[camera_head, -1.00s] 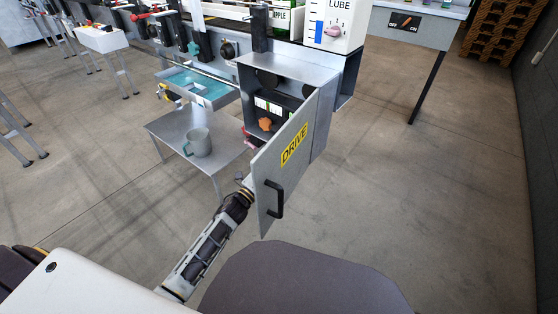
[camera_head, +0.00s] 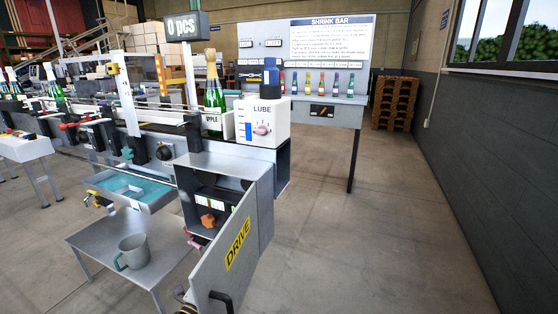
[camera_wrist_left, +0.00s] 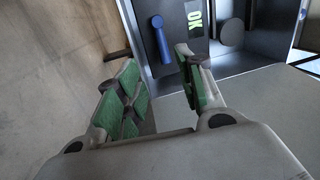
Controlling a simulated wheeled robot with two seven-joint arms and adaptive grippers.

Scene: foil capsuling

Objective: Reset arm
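My left gripper (camera_wrist_left: 152,58) shows in the left wrist view, with its two green-padded fingers apart and nothing visible between them. Beyond its fingertips are a blue lever (camera_wrist_left: 161,38) and a green OK display (camera_wrist_left: 194,18) inside a dark cabinet. In the head view only a small piece of my left arm shows at the bottom edge, beside the open cabinet door (camera_head: 222,268) marked DRIVE. The door hides the left gripper there. My right gripper is in neither view.
The drive cabinet (camera_head: 214,163) stands open with an orange knob (camera_head: 208,220) inside. A grey mug (camera_head: 134,251) sits on a low metal table (camera_head: 92,240) to its left. A LUBE box (camera_head: 263,122) and a bottle (camera_head: 212,95) stand above. The floor at right is clear.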

